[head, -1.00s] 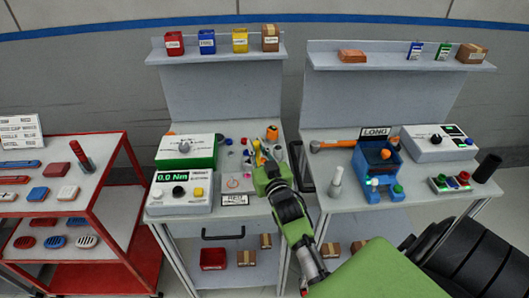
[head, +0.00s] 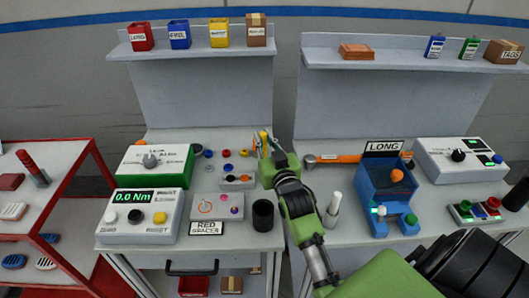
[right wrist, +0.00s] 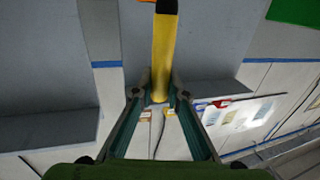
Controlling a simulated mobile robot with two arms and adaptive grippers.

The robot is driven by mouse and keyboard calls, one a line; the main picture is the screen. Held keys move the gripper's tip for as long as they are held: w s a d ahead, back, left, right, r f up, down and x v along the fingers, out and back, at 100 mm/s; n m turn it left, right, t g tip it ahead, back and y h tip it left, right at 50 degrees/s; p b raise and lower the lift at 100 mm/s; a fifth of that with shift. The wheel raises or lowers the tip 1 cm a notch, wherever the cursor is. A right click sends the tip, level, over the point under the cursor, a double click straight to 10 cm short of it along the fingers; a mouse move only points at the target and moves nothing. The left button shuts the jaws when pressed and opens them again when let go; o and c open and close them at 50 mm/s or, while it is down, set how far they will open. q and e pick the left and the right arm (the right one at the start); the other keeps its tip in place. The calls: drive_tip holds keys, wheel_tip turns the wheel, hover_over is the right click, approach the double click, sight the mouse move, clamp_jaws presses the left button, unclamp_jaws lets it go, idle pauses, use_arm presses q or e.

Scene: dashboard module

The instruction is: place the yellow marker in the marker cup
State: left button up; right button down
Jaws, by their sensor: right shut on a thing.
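My right gripper (head: 268,148) is shut on the yellow marker (head: 264,137), above the back right part of the left bench. In the right wrist view the marker (right wrist: 163,50) stands between the two fingers of the gripper (right wrist: 158,95), its far end running to the picture's top edge. A black, open-topped cup (head: 263,215), which looks like the marker cup, stands upright at the front right of the left bench. The gripper and marker are apart from it, farther back. My left gripper is not in view.
A RED SPACER label (head: 206,229) and small-parts plate (head: 217,206) lie left of the cup. A torque meter (head: 146,216) stands farther left. The right bench holds a white cylinder (head: 332,210), a blue fixture (head: 390,193) and another black cylinder (head: 517,195).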

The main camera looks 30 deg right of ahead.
sight(265, 152)
drive_tip(key=shift+f, duration=0.45)
wheel_tip(265, 152, down, 4)
drive_tip(key=shift+d+r, duration=0.15)
drive_tip(key=shift+r, duration=0.05)
drive_tip(key=c, duration=2)
unclamp_jaws()
drive_tip(key=shift+f, duration=0.1)
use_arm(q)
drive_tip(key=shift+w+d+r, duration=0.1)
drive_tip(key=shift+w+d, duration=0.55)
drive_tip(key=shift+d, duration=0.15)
